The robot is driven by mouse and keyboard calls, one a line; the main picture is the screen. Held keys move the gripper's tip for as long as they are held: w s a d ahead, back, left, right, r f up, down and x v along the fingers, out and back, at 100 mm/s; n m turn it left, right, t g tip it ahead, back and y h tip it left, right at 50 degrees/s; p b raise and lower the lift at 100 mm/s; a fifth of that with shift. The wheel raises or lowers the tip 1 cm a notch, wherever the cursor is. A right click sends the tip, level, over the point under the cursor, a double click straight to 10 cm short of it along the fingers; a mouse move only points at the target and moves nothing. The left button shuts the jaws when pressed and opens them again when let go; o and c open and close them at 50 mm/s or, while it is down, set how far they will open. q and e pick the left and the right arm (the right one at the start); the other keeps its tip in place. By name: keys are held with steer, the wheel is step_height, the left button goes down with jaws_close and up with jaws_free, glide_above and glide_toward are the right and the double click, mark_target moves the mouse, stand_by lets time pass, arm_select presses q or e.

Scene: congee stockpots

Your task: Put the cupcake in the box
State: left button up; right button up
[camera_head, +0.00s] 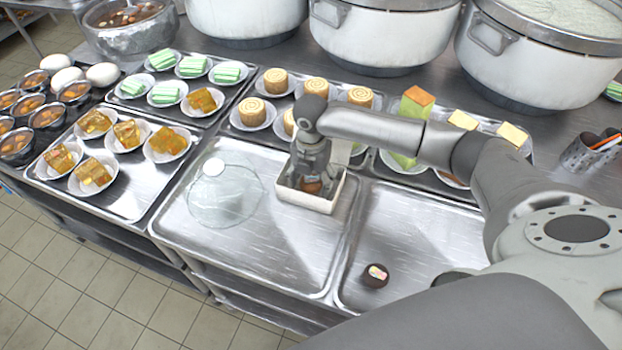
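A small open white box (306,200) stands on the metal tray near the middle of the view. My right gripper (312,180) points down into the box from above. A small brown item (312,187), perhaps a cupcake, shows in the box at the fingertips. The fingers partly hide it, and I cannot tell whether they grip it. A dark round cupcake (376,275) with a pale, pinkish top sits alone on the front right tray, apart from the box. My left gripper is not in view.
A clear glass dome (226,190) lies on the tray left of the box. Plated pastries, such as rolled cakes (252,112) and green cakes (163,94), fill the trays behind and left. Large stockpots (383,38) line the back. The front right tray (420,235) is mostly bare.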

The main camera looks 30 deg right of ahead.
mark_target(311, 177)
steer(key=shift+r, duration=0.1)
step_height(311, 177, up, 12)
steer(key=b, duration=0.1)
stand_by(0.6)
stand_by(0.4)
